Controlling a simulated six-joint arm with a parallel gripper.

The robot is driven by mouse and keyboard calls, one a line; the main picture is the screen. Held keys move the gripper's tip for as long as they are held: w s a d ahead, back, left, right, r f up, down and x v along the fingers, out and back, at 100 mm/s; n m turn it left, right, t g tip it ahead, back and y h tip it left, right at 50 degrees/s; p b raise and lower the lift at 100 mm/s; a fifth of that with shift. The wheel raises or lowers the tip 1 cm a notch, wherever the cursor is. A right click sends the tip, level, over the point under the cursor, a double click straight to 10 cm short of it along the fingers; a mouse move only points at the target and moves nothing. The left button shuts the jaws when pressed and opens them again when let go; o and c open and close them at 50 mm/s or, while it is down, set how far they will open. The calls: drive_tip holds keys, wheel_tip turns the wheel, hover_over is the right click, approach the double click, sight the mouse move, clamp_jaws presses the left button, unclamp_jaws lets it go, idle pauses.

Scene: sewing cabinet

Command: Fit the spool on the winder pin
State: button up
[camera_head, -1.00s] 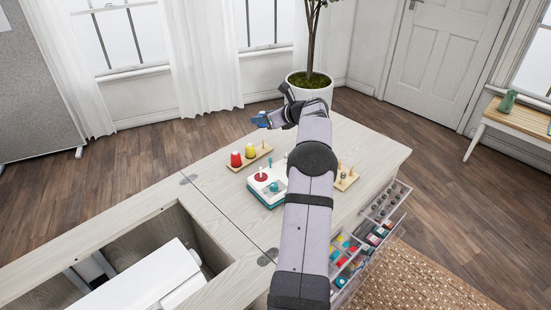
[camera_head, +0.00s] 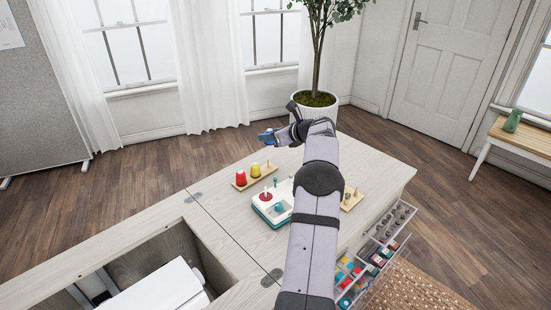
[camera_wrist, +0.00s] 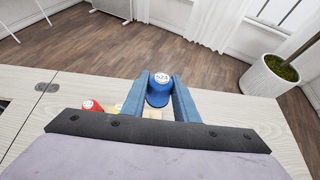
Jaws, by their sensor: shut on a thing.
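A blue spool (camera_wrist: 158,97) with a white top label reading 524 sits between the two blue fingers of my gripper (camera_wrist: 159,101) in the wrist view. My gripper (camera_head: 267,138) is shut on it and holds it above the far part of the cabinet top in the head view. The white and teal winder (camera_head: 259,210) stands on the cabinet top, nearer than my gripper. It carries a red disc (camera_head: 266,196) and a teal knob (camera_head: 279,207). A thin upright pin shows by its back edge. My arm hides part of its right side.
A wooden rack (camera_head: 262,176) holds a red spool (camera_head: 241,178), a yellow spool (camera_head: 255,170) and a bare peg. Another pegged board (camera_head: 352,200) stands right of my arm. An open drawer (camera_head: 385,240) of colored items sticks out at right. The cabinet has an open well at left.

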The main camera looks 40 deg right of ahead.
wheel_tip(320, 180, up, 8)
drive_tip(key=s+d+f+p, duration=0.1)
drive_tip(key=s+d+p, duration=0.2)
drive_tip(key=p, duration=0.4)
drive_tip(key=n+g+y+p, duration=0.2)
drive_tip(key=n+y+p, duration=0.4)
drive_tip(key=p, duration=0.2)
hover_over(264, 203)
drive_tip(key=w+d, duration=0.2)
drive_tip(key=shift+s+d+f, duration=0.1)
drive_tip(key=shift+s+f, duration=0.05)
drive_tip(key=shift+f, duration=2.3)
drive_tip(key=shift+f, duration=0.1)
drive_tip(key=shift+f+b, duration=1.7)
drive_tip(key=shift+f, duration=0.4)
drive_tip(key=shift+f+b, duration=0.65)
drive_tip(key=shift+f, duration=0.45)
